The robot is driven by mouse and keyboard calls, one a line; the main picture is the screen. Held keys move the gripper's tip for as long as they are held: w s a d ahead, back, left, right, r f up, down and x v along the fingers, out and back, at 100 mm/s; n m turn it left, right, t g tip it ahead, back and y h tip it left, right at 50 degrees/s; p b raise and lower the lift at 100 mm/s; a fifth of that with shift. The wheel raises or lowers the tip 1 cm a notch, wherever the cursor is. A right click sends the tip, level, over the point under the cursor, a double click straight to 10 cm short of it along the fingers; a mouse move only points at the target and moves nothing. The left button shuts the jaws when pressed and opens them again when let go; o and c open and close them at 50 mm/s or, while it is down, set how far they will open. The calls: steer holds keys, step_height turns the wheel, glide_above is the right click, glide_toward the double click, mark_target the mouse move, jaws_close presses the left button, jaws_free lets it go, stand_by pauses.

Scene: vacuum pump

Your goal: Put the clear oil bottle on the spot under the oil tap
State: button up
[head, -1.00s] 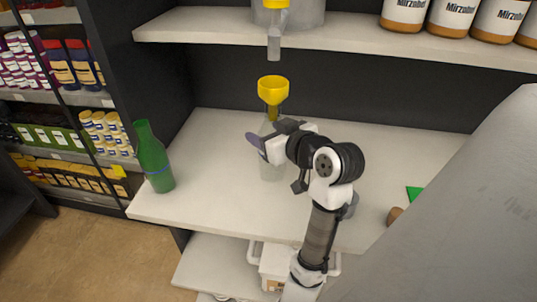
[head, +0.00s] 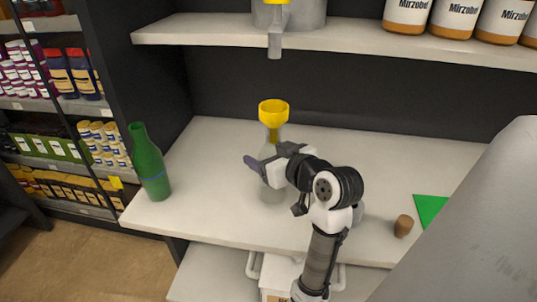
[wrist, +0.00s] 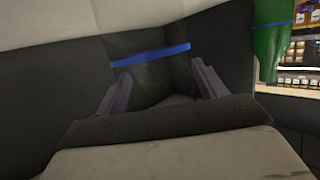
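The clear oil bottle (head: 273,193) is upright, with a yellow funnel (head: 273,111) in its neck. My gripper (head: 268,165) reaches in from the right at the bottle's middle. In the wrist view my fingers (wrist: 165,82) stand on both sides of the see-through bottle (wrist: 150,68), which has a blue band. The oil tap (head: 275,42) is a grey spout at the upper shelf edge, above the funnel in the picture. I cannot tell whether the bottle's base touches the counter (head: 230,220). The spot under the tap is not distinguishable.
A green bottle (head: 149,165) stands at the counter's left edge. A cork (head: 403,226) and a green sheet (head: 430,208) lie at the right. The upper shelf (head: 350,36) overhangs the back. Counter space left of the clear bottle is free.

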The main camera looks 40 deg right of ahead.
steer(key=shift+o, duration=0.7)
steer(key=shift+r, duration=0.3)
steer(key=b+v, duration=0.2)
steer(key=v, duration=1)
